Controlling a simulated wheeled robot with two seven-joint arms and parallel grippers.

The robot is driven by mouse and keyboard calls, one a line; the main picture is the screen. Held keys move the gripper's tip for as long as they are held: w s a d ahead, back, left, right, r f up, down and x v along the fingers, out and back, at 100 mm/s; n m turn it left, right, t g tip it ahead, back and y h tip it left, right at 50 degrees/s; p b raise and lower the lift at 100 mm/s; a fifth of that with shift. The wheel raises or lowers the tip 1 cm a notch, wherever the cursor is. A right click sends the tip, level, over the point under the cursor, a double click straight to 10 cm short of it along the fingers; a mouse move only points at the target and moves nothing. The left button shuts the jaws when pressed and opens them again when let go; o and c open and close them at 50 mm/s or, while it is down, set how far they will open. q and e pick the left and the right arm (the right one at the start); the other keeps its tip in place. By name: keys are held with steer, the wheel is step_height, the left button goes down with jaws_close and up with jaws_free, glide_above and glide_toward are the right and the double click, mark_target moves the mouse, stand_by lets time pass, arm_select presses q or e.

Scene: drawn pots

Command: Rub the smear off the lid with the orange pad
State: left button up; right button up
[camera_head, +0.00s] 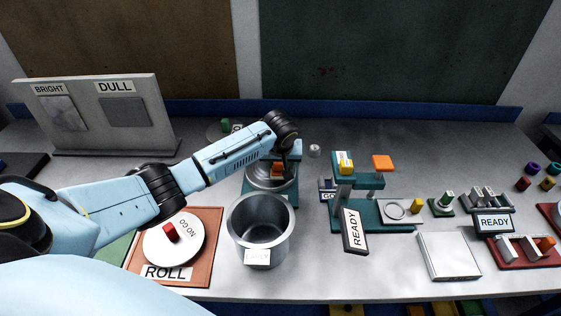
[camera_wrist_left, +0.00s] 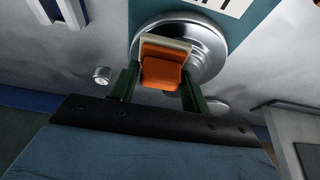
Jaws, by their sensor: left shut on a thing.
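The lid (camera_head: 262,184) is a round, shiny silver disc on a dark green base, behind the steel pot. It fills the upper middle of the left wrist view (camera_wrist_left: 212,48). My left gripper (camera_head: 279,166) is over the lid, with its green fingers shut on the orange pad (camera_wrist_left: 162,74). The pad has a pale backing and lies over the lid's face; I cannot tell whether it touches. The pad also shows small in the head view (camera_head: 277,170). I see no smear; pad and gripper hide part of the lid. My right gripper is not in view.
A steel pot (camera_head: 261,222) stands in front of the lid. A white disc with a red knob (camera_head: 186,241) lies on the ROLL board at left. A green stand (camera_head: 358,181) and READY sign (camera_head: 354,231) are to the right. A BRIGHT/DULL panel (camera_head: 98,115) stands back left.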

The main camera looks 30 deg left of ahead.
arm_select(q)
steer(key=shift+s+a+r+p, duration=0.15)
steer(key=shift+s+a+p, duration=0.15)
steer(key=shift+a+p, duration=0.25)
steer(key=shift+s+a+r+p, duration=0.1)
steer(key=shift+s+a+p, duration=0.25)
steer(key=shift+p, duration=0.3)
steer(key=shift+s+a+f+p, duration=0.1)
steer(key=shift+s+a+p, duration=0.25)
steer(key=shift+a+p, duration=0.2)
steer(key=shift+s+a+p, duration=0.3)
steer(key=shift+a+p, duration=0.15)
steer(key=shift+a, duration=0.25)
steer(key=shift+s+a+f+p, duration=0.1)
steer(key=shift+s+a+p, duration=0.25)
steer(key=shift+a+p, duration=0.2)
steer(key=shift+w+d+f+p, duration=0.1)
steer(key=shift+w+d+p, duration=0.1)
steer(key=shift+d, duration=0.2)
steer(key=shift+w+d+f+p, duration=0.1)
steer(key=shift+d+p, duration=0.05)
steer(key=shift+d, duration=0.2)
steer(key=shift+w+d+r, duration=0.1)
steer(key=shift+w+d, duration=0.6)
steer(key=shift+d, duration=0.35)
steer(key=shift+w+d+r, duration=0.1)
steer(key=shift+w+d, duration=0.55)
steer(key=shift+d, duration=0.35)
